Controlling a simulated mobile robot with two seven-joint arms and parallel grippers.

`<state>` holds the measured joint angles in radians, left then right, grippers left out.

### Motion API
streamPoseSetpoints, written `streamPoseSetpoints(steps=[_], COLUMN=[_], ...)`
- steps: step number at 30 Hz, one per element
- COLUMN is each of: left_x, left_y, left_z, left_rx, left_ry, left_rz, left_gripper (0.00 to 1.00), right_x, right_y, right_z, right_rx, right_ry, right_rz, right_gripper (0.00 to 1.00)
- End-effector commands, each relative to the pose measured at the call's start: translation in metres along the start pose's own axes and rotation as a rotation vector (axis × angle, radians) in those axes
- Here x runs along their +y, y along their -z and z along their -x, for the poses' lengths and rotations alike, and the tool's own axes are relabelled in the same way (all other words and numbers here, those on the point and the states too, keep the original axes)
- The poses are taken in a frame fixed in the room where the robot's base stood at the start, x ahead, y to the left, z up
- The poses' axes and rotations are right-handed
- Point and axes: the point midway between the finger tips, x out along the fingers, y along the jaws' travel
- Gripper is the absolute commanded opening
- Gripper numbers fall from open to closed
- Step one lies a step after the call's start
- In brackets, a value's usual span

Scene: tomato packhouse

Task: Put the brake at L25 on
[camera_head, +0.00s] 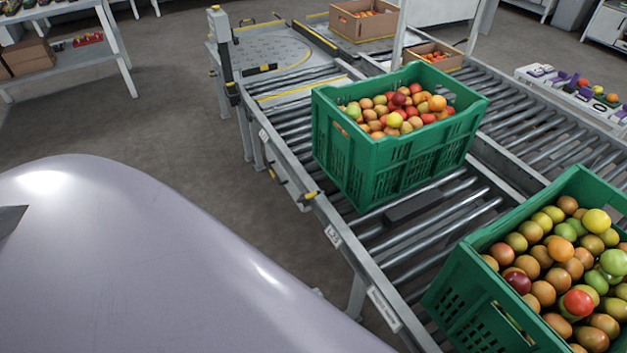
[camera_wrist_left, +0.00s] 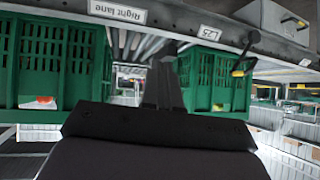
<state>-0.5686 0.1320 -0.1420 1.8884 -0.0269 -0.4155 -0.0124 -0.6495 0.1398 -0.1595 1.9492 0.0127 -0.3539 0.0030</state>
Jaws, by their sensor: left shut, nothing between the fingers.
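The L25 label (camera_head: 333,236) is on the side rail of the roller lane, and it shows upside down in the left wrist view (camera_wrist_left: 209,33). Beside it is the brake lever (camera_head: 310,195), black with a yellow end. In the left wrist view the lever (camera_wrist_left: 245,56) hangs from the rail, right of the label. My left gripper (camera_wrist_left: 164,72) is shut and empty, left of the lever and apart from it in that picture. In the head view my pale arm fills the lower left and the left gripper does not show. My right gripper is not in view.
A green crate of tomatoes (camera_head: 345,160) sits on the rollers by the lever; another (camera_head: 470,290) stands nearer. A second yellow-tipped lever (camera_head: 272,173) is farther up the rail. A "Right lane" label (camera_head: 384,309) is nearer. The floor (camera_head: 160,130) left of the lane is clear.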

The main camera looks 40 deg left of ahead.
Motion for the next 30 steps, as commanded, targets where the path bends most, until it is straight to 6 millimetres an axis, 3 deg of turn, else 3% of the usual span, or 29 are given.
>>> streamPoseSetpoints(steps=[9,15,21,30], left_x=[-0.091,-0.131,-0.145,-0.145], left_y=[0.056,0.088,0.1,0.1], left_z=[-0.069,-0.088,-0.093,-0.094], left_rx=[-0.193,-0.306,-0.354,-0.355], left_ry=[0.212,0.302,0.333,0.335], left_rz=[-0.16,-0.198,-0.207,-0.208], left_gripper=[0.0,0.0,0.0,0.0], right_x=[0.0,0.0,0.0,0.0], right_y=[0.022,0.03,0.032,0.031], right_z=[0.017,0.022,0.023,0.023], right_rx=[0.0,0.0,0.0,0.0], right_ry=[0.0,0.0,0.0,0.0], right_rz=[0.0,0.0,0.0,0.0], right_gripper=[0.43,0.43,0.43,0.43])
